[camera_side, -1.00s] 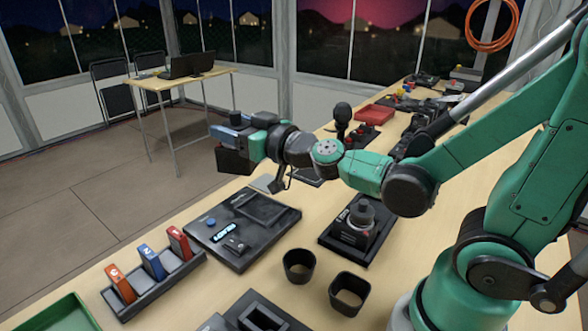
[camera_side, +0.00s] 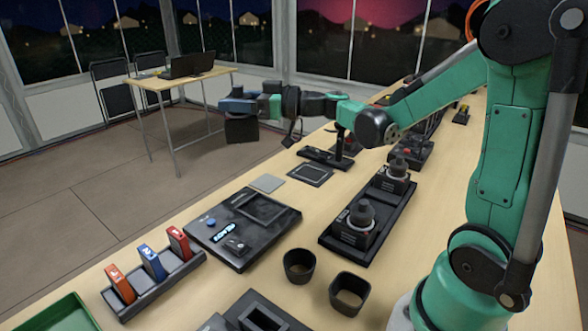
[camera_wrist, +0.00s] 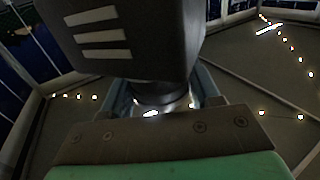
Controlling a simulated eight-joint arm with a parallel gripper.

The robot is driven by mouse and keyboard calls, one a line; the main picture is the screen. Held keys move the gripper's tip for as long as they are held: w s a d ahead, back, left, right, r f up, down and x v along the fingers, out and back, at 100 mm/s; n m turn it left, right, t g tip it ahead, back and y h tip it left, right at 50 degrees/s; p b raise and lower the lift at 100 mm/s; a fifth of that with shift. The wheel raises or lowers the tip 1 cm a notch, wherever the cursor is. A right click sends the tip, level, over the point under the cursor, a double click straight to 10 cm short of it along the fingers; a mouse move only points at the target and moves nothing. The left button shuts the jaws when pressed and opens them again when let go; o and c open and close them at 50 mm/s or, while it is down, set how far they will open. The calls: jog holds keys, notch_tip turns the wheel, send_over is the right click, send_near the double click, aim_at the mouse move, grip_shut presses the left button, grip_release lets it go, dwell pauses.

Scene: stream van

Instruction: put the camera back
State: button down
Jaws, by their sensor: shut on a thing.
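My gripper (camera_side: 238,104) is at the far left end of the arm, out past the table's far left edge. It is shut on a dark camera (camera_side: 241,129), which hangs below it over the floor. In the wrist view the camera (camera_wrist: 125,38) is a dark grey body with three pale stripes. Its round neck sits between the bluish fingers (camera_wrist: 163,97). Two similar dark units with round knobs, one nearer (camera_side: 357,225) and one farther (camera_side: 397,170), stand on a long black tray (camera_side: 389,212) on the table.
A black console (camera_side: 235,245), a rack of red and blue items (camera_side: 155,275), two black cups (camera_side: 300,265) and a green tray (camera_side: 55,315) fill the table's near left. A small black stand (camera_side: 327,158) and flat pads (camera_side: 310,174) lie behind. A desk with laptops (camera_side: 185,70) stands beyond.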

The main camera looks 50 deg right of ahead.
jog(key=shift+w+r+n+g+y, duration=0.2)
jog(key=shift+n+g+y, duration=0.2)
jog(key=shift+y, duration=0.2)
jog(key=shift+w+r+n+g+y, duration=0.15)
jog(key=shift+n+g+y, duration=0.15)
jog(key=shift+n+y, duration=0.25)
jog(key=shift+s+d+r+n+g+y, duration=0.1)
jog(key=shift+r+n+g+y, duration=0.05)
jog(key=shift+n+g+y, duration=0.35)
jog(key=shift+s+r+n+g+y, duration=0.1)
jog(key=shift+n+g+y, duration=0.2)
jog(key=shift+y, duration=0.25)
jog(key=g, duration=0.1)
jog(key=n+g+y, duration=0.1)
jog(key=s+n+g+y, duration=0.1)
jog(key=shift+s+d+r+n, duration=0.1)
jog(key=shift+d+r+n, duration=0.15)
jog(key=shift+d+r, duration=0.1)
jog(key=shift+s+d+r+n+g+y, duration=0.1)
jog(key=shift+s+d+n+g+y, duration=0.15)
jog(key=shift+s+n+g+y, duration=0.4)
jog(key=shift+s+d+r+n+g+y, duration=0.15)
jog(key=shift+n+g+y, duration=0.25)
jog(key=shift+g, duration=0.55)
jog(key=shift+f, duration=0.1)
notch_tip(320, 180, down, 20)
jog(key=shift+r, duration=0.2)
jog(key=shift+c, duration=1)
grip_release()
jog(key=shift+f, duration=0.15)
